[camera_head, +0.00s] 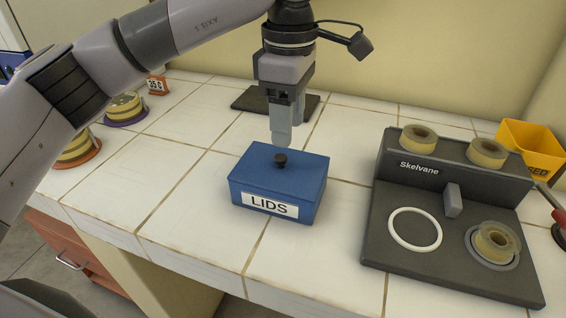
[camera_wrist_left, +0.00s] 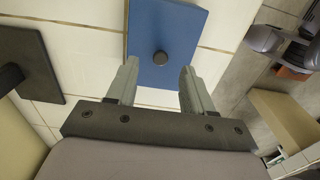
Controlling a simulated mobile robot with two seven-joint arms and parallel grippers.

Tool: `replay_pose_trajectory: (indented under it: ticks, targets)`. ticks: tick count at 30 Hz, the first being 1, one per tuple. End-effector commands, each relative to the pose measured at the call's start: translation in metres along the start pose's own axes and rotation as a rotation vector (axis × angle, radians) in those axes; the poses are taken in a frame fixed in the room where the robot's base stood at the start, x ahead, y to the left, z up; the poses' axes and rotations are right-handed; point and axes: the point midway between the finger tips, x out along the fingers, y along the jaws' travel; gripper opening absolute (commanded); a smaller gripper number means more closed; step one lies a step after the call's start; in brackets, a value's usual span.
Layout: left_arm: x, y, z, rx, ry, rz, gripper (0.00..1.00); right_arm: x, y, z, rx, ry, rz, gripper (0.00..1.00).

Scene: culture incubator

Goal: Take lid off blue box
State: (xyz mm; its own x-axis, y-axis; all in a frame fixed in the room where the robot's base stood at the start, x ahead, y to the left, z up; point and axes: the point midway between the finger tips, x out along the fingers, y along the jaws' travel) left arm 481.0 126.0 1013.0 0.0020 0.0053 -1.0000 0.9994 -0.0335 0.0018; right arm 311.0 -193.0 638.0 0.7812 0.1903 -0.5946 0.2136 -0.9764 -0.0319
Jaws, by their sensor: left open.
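The blue box (camera_head: 273,203) stands on the white tiled bench, with a label reading LIDS on its front. My left gripper (camera_head: 282,142) points down above and just behind the knob. In the left wrist view the gripper (camera_wrist_left: 158,80) is open, with its two fingers apart and nothing between them. My right gripper is not in view.
A dark Skelvane device (camera_head: 378,215) with several yellowish rings and a white ring stands at the right. A yellow bin (camera_head: 528,142) is behind it. A dark plate (camera_head: 248,101) lies behind the box. Stacked yellowish dishes (camera_head: 124,107) stand at the left. Tiles beside the box are clear.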

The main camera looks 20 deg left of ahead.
Motion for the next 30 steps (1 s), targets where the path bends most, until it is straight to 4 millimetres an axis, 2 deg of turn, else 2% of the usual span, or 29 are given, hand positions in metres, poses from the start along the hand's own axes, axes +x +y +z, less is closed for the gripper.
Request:
replay_pose_trajectory:
  ticks: [11, 15, 22, 24, 27, 30]
  targets:
    - [0.043, -0.003, -0.014, -0.001, -0.002, -0.006, 0.52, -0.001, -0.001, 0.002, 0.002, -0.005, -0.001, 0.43]
    - [0.061, -0.003, -0.012, 0.001, -0.004, -0.004, 0.52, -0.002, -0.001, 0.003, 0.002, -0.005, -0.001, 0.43]
    - [0.062, -0.002, -0.012, 0.0, -0.005, -0.001, 0.52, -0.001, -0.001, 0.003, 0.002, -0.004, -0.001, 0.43]
    - [0.062, -0.002, -0.012, 0.0, -0.005, -0.002, 0.29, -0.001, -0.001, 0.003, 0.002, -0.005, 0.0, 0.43]
    - [0.062, -0.002, -0.012, 0.0, -0.005, -0.002, 0.0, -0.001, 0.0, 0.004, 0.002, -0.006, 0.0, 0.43]
    - [0.062, -0.002, -0.012, 0.001, -0.005, -0.002, 0.0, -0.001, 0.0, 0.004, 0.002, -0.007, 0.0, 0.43]
